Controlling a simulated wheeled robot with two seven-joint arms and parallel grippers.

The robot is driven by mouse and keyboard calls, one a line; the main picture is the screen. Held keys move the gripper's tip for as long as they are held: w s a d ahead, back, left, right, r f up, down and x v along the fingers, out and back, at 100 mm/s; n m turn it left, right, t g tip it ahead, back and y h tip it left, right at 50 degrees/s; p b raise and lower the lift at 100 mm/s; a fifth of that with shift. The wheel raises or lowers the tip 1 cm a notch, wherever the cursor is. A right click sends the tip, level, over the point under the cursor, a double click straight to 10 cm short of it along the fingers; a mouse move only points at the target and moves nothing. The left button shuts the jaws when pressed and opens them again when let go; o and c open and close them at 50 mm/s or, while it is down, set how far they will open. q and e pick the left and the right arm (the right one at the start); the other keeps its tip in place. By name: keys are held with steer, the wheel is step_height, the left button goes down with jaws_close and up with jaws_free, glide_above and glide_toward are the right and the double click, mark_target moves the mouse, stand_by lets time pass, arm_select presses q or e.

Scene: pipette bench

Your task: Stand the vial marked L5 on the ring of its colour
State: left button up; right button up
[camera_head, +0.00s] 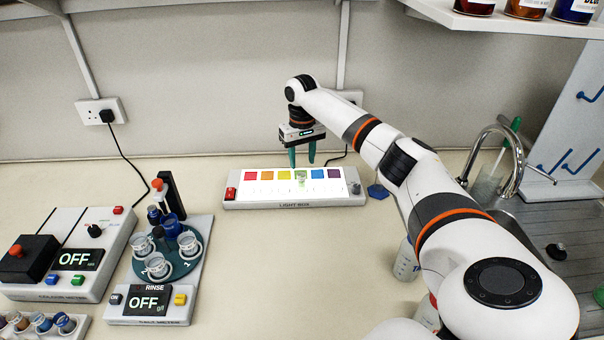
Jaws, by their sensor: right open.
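The light box (262,204) lies against the back of the bench, with a row of red, orange, yellow, green, blue and purple squares on its lit top. A small clear vial with a greenish tint (301,180) seems to stand on it near the green square. Its marking is too small to read, so I cannot tell if it is L5, and any rings are too faint to make out. My right gripper (302,164) points down just above this vial, its two green fingers apart with nothing between them. My left gripper is out of view.
A tester with a round turntable of glass cups (187,244) stands at the left, beside a colour meter (62,288). A rack of vials (40,323) is at the bottom left corner. A sink and tap (512,165) are at the right. The middle bench is clear.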

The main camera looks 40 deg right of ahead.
step_height(320, 180, up, 5)
steer(key=shift+r+b, duration=0.15)
steer(key=shift+b, duration=0.15)
stand_by(0.5)
